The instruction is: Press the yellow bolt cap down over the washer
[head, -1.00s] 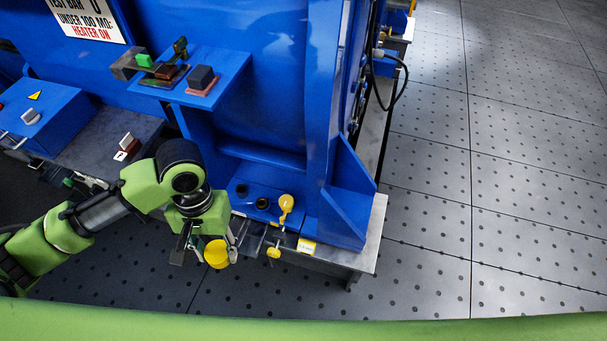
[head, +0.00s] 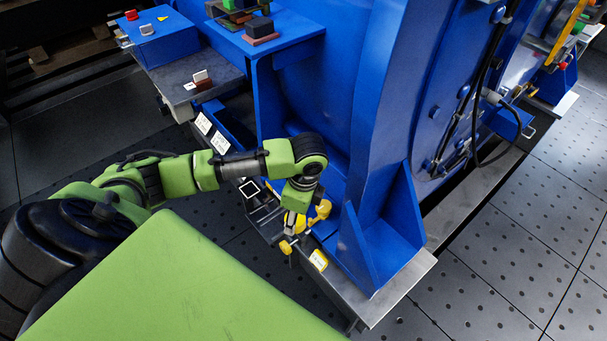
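My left gripper (head: 291,226) points down at the foot of the blue machine, low in the middle of the head view. The yellow bolt cap (head: 300,224) shows between and beside its fingers, which appear shut on it. The cap is right over or on the blue foot plate; I cannot tell whether it touches. The bolt and the washer are hidden behind the gripper and cap. My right gripper is out of view.
A blue upright with a gusset (head: 384,240) rises close on the right.

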